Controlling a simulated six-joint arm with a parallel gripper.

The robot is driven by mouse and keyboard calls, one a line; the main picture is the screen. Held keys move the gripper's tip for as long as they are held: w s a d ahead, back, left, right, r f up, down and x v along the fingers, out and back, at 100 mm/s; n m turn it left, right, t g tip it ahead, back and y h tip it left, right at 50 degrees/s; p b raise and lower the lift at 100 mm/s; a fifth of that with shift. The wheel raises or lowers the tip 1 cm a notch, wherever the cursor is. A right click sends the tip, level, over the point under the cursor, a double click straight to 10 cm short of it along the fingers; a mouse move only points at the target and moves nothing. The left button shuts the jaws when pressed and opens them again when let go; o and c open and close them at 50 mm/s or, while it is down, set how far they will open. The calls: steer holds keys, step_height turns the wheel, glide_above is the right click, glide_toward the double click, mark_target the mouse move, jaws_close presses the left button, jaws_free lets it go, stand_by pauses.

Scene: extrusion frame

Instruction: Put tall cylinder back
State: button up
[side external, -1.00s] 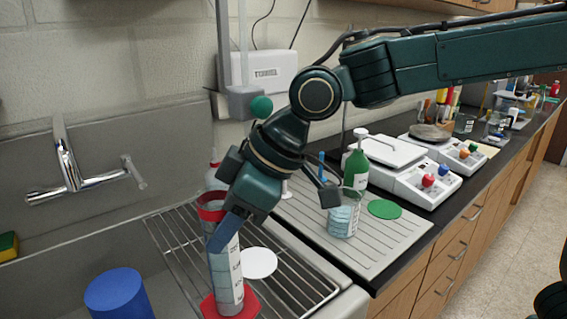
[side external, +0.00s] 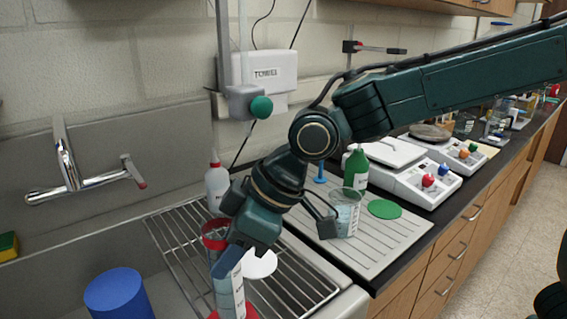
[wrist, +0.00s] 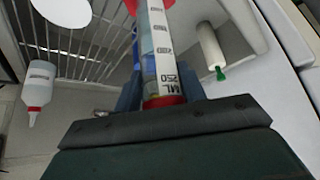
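The tall cylinder (side external: 231,291) is clear with white printed marks, a red collar near its top and a red base. In the side view it stands roughly upright at the front of the drying rack, its base cut by the lower edge. My gripper (side external: 229,262) is shut on its upper part, with blue fingers on both sides. In the wrist view the cylinder (wrist: 158,50) runs away from between my fingers (wrist: 160,92), collar nearest. I cannot tell whether the base touches the rack.
The wire drying rack (side external: 180,252) holds a white disc (side external: 260,263). A blue cup (side external: 118,293) is at lower left. A white squeeze bottle (side external: 217,185) stands behind my gripper. A beaker (side external: 346,212), green bottle (side external: 356,168) and green disc (side external: 384,209) are on the grey board at right.

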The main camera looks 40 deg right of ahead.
steer(key=o, duration=0.4)
steer(key=shift+r, duration=0.15)
steer(key=v, duration=1.2)
stand_by(0.4)
steer(key=s+d+f+m+h, duration=0.1)
steer(key=s+d+f+m, duration=0.1)
steer(key=s+d, duration=0.3)
steer(key=s+d+f+m+t+h, duration=0.1)
steer(key=s+d+f+m+h, duration=0.1)
steer(key=d, duration=1)
steer(key=s+d+f+m+h, duration=0.2)
steer(key=s+d+f+m, duration=0.2)
steer(key=s+d+m, duration=0.2)
steer(key=s+d, duration=0.2)
steer(key=shift+s+d, duration=0.3)
steer(key=shift+d, duration=0.05)
